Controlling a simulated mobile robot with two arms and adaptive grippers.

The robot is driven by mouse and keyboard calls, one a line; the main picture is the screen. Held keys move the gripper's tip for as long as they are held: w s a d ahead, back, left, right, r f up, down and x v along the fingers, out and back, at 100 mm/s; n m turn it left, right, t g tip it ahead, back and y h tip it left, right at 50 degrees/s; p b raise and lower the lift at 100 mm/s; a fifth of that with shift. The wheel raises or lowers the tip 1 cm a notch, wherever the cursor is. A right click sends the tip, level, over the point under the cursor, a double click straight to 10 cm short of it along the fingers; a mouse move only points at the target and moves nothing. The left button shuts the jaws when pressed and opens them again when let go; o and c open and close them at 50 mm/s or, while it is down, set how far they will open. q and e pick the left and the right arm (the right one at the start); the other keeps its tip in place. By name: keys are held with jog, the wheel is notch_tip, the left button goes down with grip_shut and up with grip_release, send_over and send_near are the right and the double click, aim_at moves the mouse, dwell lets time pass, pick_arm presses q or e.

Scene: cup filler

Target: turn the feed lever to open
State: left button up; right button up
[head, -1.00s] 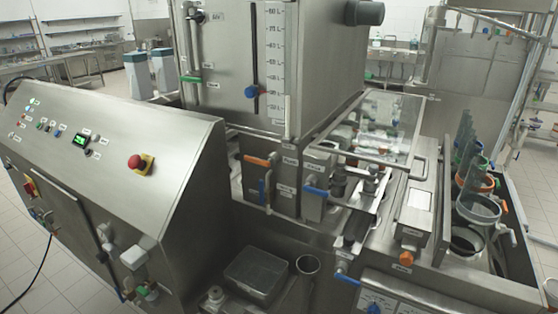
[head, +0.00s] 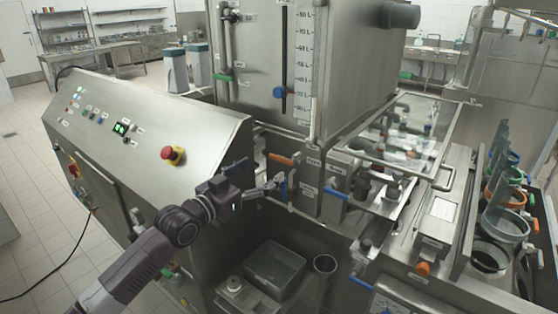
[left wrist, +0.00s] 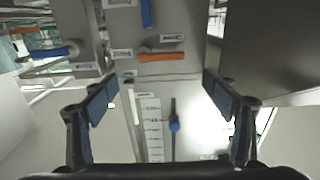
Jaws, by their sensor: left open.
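My left gripper (head: 256,178) is open and empty in front of the valve levers under the steel tank. Its spread fingers also show in the left wrist view (left wrist: 162,92). An orange lever (head: 280,159) lies roughly level beyond it, and shows between and beyond the fingers in the left wrist view (left wrist: 160,57). A blue lever (head: 283,186) hangs upright close to the gripper; I cannot tell if they touch. Another blue lever (head: 335,193) sits to the right. My right gripper is out of view.
The sloped control console (head: 165,115) with a red stop button (head: 173,155) stands left of the levers. The tank (head: 255,65) rises above them. A clear bin (head: 273,270) lies below. A glass-like cover (head: 412,130) and a filling line with cups (head: 505,222) are at the right.

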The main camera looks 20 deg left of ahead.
aim_at(280, 158)
pick_arm(q)
jog(key=shift+p+x, duration=0.85)
jog(key=shift+x, duration=2.9)
jog(key=shift+a+f, duration=0.15)
jog(key=shift+f, duration=0.05)
jog(key=c, duration=1.7)
